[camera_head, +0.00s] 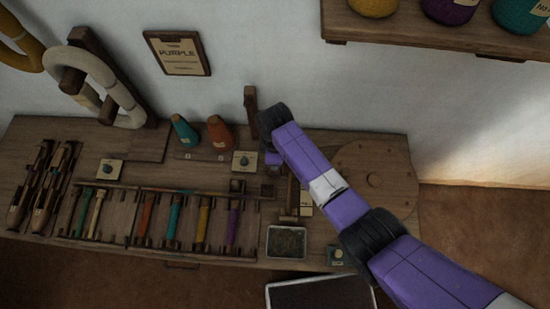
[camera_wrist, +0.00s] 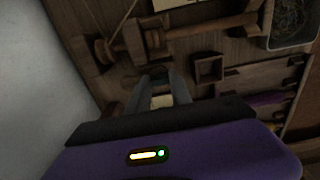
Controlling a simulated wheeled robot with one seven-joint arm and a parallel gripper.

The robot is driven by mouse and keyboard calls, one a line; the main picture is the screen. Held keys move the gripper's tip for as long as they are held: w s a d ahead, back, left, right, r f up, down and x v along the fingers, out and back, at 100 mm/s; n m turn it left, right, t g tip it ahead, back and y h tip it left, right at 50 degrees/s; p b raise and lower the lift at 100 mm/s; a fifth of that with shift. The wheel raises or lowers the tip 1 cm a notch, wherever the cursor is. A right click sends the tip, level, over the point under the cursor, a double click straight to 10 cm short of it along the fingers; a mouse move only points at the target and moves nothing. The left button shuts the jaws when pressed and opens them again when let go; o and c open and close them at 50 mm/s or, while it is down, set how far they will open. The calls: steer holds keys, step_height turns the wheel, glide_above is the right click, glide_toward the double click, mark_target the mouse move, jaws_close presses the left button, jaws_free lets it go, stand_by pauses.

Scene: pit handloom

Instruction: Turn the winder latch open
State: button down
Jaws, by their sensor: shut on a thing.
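The wooden winder (camera_wrist: 135,38) shows at the upper left in the wrist view, with a round spool-like end and a crossbar. My gripper (camera_wrist: 156,80) reaches in from the bottom of that view, its two grey fingers close together. They are shut on a small dark part, which looks like the winder latch (camera_wrist: 154,71), just below the winder body. The fingertips cover much of it, so its angle is hard to tell. In the head view my arm hides the fingertips and part of the winder (camera_head: 293,194).
A small square wooden box (camera_wrist: 208,68) sits right of my fingers. A tray of dark stuff (camera_head: 286,242) lies near the bench (camera_head: 140,183) front. Orange (camera_head: 220,133) and teal (camera_head: 184,132) cones stand at the back. A wooden post (camera_head: 250,104) rises near my wrist.

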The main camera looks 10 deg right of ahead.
steer(key=shift+w+r, duration=0.1)
stand_by(0.3)
steer(key=c, duration=1.2)
jaws_free()
steer(key=shift+o, duration=0.2)
step_height(320, 180, up, 8)
steer(key=shift+f, duration=0.15)
